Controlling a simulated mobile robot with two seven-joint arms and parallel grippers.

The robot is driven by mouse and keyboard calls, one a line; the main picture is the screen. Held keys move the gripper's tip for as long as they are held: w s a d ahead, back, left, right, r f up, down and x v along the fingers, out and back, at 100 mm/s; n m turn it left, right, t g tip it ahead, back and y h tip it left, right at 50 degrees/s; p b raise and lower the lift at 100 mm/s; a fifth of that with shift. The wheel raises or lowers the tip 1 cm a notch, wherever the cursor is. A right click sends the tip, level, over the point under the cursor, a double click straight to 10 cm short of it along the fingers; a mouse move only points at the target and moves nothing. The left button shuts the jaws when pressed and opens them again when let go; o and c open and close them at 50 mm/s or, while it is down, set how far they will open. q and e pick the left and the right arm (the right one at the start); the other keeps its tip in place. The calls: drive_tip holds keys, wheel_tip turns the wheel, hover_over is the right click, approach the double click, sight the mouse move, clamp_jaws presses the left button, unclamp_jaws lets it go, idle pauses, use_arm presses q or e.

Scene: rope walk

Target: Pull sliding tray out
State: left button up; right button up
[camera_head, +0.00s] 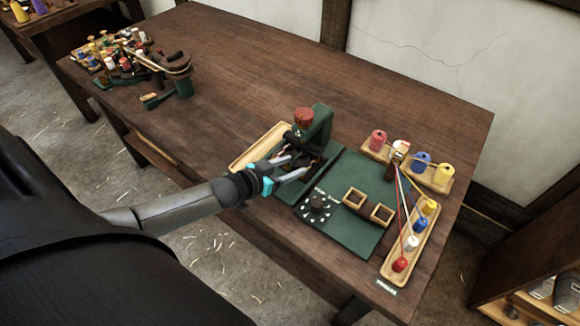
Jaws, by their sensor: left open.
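A green machine (319,128) with a red knob (304,116) on top stands on the wooden table. A shallow pale wooden tray (261,145) lies along its left side, partly hidden behind my left gripper. I cannot tell for sure whether this is the sliding tray. My left gripper (294,167) is open, its fingers pointing right at the near foot of the machine, over the green base. No held object shows between the fingers. Whether a finger touches anything is unclear. My right gripper is not in view.
Wooden racks of coloured spools (421,161) with taut strings stand at the right. A cluttered fixture (176,66) is at the far left. The table's back middle (270,60) is clear.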

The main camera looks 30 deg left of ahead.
use_arm(q)
clamp_jaws()
idle(0.4)
idle(1.0)
